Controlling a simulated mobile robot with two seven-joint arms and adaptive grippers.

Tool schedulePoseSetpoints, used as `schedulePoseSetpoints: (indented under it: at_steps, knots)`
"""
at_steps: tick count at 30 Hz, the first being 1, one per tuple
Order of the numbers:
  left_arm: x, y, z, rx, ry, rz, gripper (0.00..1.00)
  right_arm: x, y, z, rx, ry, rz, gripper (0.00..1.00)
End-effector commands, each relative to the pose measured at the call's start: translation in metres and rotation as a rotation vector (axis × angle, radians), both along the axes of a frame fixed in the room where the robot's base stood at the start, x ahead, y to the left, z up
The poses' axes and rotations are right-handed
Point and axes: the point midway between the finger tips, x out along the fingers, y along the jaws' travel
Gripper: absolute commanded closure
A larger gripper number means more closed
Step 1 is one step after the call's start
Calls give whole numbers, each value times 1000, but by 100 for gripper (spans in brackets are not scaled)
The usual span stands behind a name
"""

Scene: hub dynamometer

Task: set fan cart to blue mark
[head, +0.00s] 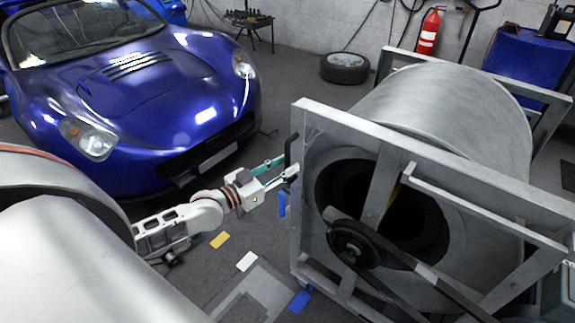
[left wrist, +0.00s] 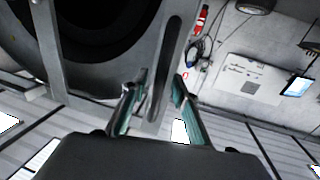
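The fan cart (head: 345,128) is a big silver drum in a grey metal frame, on the right of the head view. A dark upright handle (head: 290,150) is on its left front edge. My left gripper (head: 289,170) is at this handle. In the left wrist view, the handle (left wrist: 168,65) reaches between its teal fingers (left wrist: 156,92), which stand apart with gaps visible. The blue mark (head: 300,301) lies on the floor by the cart's lower left corner. A white mark (head: 247,261) and a yellow mark (head: 220,239) lie farther left. My right gripper is out of view.
A blue sports car (head: 150,75) stands at the back left. A tyre (head: 345,67) lies on the floor behind the cart, and a fire extinguisher (head: 429,32) is at the wall. A belt and pulley (head: 352,243) are on the cart's front.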

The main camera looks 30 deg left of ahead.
Motion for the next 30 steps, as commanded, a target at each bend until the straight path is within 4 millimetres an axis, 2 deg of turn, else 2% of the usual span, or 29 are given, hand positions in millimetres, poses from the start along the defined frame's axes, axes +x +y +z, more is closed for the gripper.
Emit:
schedulePoseSetpoints:
  at_steps: [4, 13, 14, 16, 17, 25, 30]
  knots:
    - [8, -3, 0, 0, 1, 0, 72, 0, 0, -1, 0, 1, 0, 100]
    - [10, -3, 0, 0, 1, -1, 72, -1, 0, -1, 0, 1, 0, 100]
    - [10, -3, 0, 0, 1, -1, 77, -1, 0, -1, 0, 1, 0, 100]
    - [10, -3, 0, 0, 1, -1, 95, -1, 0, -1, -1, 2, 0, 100]
    - [10, -3, 0, 0, 1, -1, 100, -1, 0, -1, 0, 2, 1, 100]
    - [10, -5, 1, 0, 0, -1, 100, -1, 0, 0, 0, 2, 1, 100]
    - [9, -13, 3, -2, 0, -1, 100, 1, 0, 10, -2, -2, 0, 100]
